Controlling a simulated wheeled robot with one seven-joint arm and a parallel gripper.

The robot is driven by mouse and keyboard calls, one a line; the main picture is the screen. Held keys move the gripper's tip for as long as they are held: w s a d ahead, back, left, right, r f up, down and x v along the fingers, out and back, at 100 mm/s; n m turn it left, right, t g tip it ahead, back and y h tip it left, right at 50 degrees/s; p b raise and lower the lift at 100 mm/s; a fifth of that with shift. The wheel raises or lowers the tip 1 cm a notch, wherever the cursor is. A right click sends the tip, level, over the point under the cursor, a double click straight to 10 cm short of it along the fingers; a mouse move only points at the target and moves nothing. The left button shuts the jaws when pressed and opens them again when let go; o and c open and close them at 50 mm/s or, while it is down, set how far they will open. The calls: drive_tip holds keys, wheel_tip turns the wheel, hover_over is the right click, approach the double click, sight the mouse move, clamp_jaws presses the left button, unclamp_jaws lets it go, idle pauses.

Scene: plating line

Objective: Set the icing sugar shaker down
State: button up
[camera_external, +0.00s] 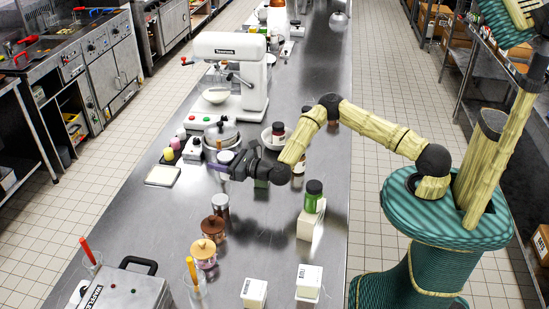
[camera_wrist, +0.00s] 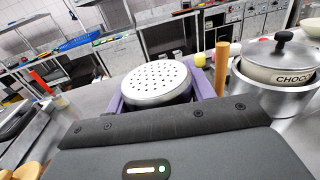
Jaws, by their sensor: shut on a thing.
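The icing sugar shaker shows its silver perforated lid (camera_wrist: 157,82) in the wrist view, upright between the purple fingers of my gripper (camera_wrist: 160,90). My gripper is shut on it. In the external view my gripper (camera_external: 219,162) is over the steel worktop (camera_external: 165,215), and the shaker's pale top (camera_external: 225,157) shows between its fingers. The shaker's body and base are mostly hidden, so I cannot tell whether it touches the worktop.
A lidded chocolate pot (camera_wrist: 276,75) stands close on the right in the wrist view. A white square plate or scale (camera_external: 162,175) lies to the left in the external view. Several jars, including a brown-lidded one (camera_external: 214,229), stand nearer the camera. A green jar (camera_external: 313,195) stands on a block.

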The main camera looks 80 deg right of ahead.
drive_tip(key=r, duration=0.5)
drive_tip(key=shift+d+r, duration=0.1)
drive_tip(key=shift+d, duration=0.25)
drive_tip(key=s+d+m+g+h+p, duration=0.1)
drive_tip(key=s+d+m+h, duration=0.15)
drive_tip(key=s+d, duration=0.75)
drive_tip(key=s+d+m+g+h+p, duration=0.15)
drive_tip(key=d+h, duration=0.25)
drive_tip(key=d, duration=1.3)
drive_tip(key=s+d+m+g+h, duration=0.5)
drive_tip(key=s+d, duration=1.3)
drive_tip(key=s, duration=0.5)
wheel_tip(320, 180, down, 5)
drive_tip(key=shift+f, duration=0.1)
wheel_tip(320, 180, down, 6)
drive_tip(key=p, duration=0.1)
drive_tip(key=shift+f, duration=0.15)
